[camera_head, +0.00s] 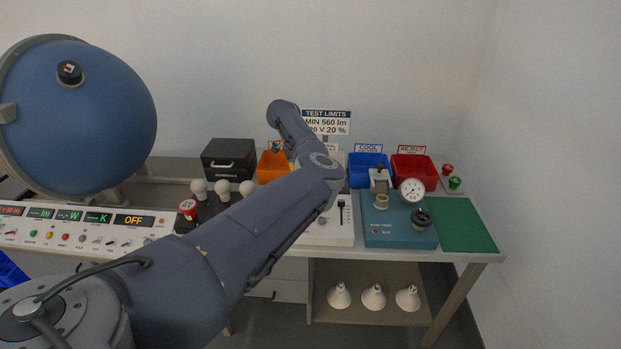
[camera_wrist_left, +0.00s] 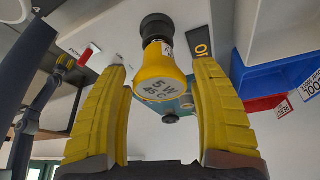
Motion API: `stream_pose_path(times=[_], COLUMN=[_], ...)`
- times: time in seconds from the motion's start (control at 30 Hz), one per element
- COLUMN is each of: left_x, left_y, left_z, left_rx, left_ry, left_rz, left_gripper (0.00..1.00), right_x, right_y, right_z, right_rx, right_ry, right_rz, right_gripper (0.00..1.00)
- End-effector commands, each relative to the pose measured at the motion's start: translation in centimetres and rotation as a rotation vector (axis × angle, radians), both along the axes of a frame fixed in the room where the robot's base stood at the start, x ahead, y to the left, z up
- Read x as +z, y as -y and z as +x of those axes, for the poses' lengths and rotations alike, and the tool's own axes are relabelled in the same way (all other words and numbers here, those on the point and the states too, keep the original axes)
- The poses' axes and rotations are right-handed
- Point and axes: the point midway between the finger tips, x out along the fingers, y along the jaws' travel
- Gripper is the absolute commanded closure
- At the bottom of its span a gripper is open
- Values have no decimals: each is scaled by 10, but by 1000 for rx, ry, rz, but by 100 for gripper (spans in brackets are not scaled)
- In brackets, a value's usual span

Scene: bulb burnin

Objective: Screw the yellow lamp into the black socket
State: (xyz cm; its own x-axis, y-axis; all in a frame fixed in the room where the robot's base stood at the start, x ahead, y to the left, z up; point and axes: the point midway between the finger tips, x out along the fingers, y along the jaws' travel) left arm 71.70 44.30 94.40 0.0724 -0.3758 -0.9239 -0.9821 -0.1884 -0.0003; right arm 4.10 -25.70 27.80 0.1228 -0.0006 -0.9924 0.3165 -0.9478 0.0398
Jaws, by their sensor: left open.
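The yellow lamp (camera_wrist_left: 160,75) shows in the left wrist view, its rounded end with printed text facing the camera. Its far end meets the black socket (camera_wrist_left: 156,25), in line with it. How deep it sits in the socket I cannot tell. My left gripper (camera_wrist_left: 168,95) is open, with one yellow finger on each side of the lamp and gaps visible between. In the head view my left arm hides the lamp, the socket and most of that gripper. What looks like my right gripper (camera_wrist_left: 64,63) shows small at the left of the wrist view; its jaws are unclear.
Orange (camera_head: 271,167), blue (camera_head: 366,170) and red (camera_head: 412,169) bins line the bench back. White bulbs (camera_head: 222,190) stand left of my arm. A teal fixture with a gauge (camera_head: 400,232) stands to the right. The green mat (camera_head: 464,225) is bare.

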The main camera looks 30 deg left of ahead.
Motion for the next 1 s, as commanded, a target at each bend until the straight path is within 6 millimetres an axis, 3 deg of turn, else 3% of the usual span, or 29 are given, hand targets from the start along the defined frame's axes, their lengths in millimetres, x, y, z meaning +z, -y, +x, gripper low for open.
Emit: stream_pose_path(times=[0.4, 1.0], left_x=[-1, 0], left_y=[2, 4], left_z=[-3, -6], left_rx=[506, 1101], left_ry=[1, 1], left_rz=[1, 2], left_gripper=[37, 37], right_x=[0, 0], right_y=[0, 0], right_z=[0, 0], right_rx=[0, 0], right_ry=[0, 0], right_rz=[0, 0], right_gripper=[56, 56])
